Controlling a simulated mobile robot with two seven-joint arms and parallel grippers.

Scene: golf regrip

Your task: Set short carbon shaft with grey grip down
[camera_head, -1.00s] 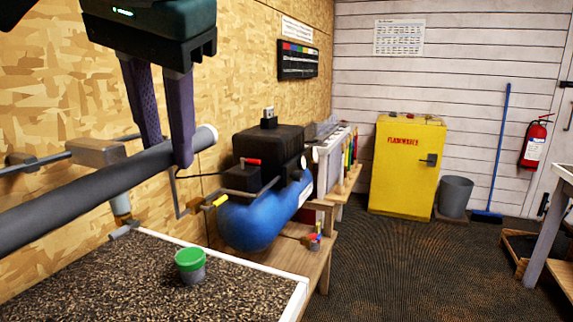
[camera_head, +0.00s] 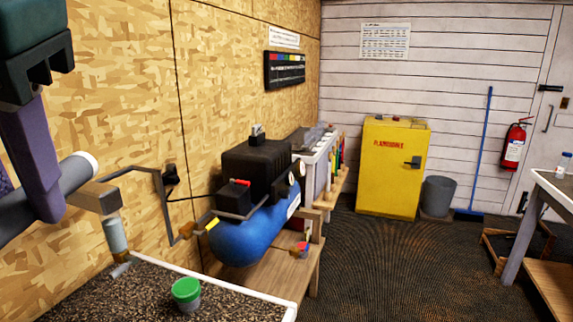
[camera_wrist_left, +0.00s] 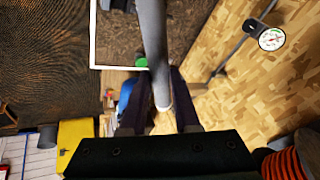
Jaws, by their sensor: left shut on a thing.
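The short shaft's grey grip (camera_head: 72,176) is at the left edge of the head view, with a pale cap at its end. My left gripper (camera_head: 28,195) is shut around it and holds it above the bench. In the left wrist view the grip (camera_wrist_left: 153,40) runs from the top edge down between the fingers of my left gripper (camera_wrist_left: 159,85). The carbon part of the shaft is out of sight. My right gripper is in neither view.
A speckled bench top with a white rim (camera_head: 230,291) is at the lower left, bearing a green-lidded cup (camera_head: 186,293). A wall pipe block (camera_head: 95,197) is beside the grip. Behind stand a blue compressor (camera_head: 250,232) and a yellow cabinet (camera_head: 393,185). Open floor lies right.

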